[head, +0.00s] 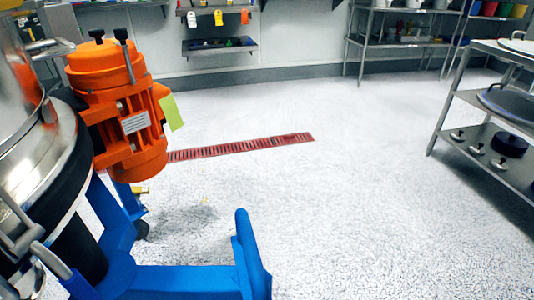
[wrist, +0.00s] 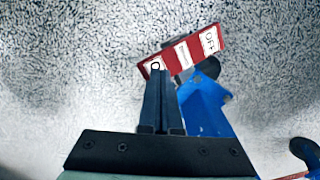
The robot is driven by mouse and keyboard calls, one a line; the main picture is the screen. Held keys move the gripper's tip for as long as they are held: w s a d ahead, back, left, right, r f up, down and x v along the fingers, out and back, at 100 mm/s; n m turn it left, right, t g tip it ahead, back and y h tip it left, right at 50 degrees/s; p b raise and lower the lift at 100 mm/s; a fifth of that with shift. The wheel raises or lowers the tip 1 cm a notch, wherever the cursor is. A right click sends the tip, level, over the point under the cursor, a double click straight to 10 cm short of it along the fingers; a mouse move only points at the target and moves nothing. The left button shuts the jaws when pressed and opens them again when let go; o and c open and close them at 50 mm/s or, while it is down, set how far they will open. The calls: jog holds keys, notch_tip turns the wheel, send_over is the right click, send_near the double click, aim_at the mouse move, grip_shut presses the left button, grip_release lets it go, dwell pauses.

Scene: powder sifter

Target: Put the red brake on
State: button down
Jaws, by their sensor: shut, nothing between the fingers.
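The red brake (wrist: 183,52) shows in the wrist view as a tilted red bar with white labels, one reading "OFF". It sits by a dark caster wheel (wrist: 207,67) at the end of a blue frame leg (wrist: 203,108). My gripper (wrist: 157,73) is shut and empty. Its fingertips overlap the lower left end of the brake in the picture, near the label with a round mark. I cannot tell whether they touch it. In the head view neither the brake nor my gripper can be made out. The blue frame (head: 180,280) shows there at the bottom.
The sifter's steel drum (head: 30,155) and orange motor (head: 118,105) stand at the left. A red floor grate (head: 240,147) lies beyond. A steel rack (head: 470,105) stands at the right. The speckled floor between is clear. Another red part (wrist: 296,176) shows at the wrist view's lower right.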

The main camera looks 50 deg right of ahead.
jog(key=shift+f+b, duration=0.85)
jog(key=shift+f, duration=0.4)
dwell(0.3)
notch_tip(320, 180, up, 7)
jog(key=p, duration=0.8)
jog(key=shift+r, duration=0.15)
dwell(0.5)
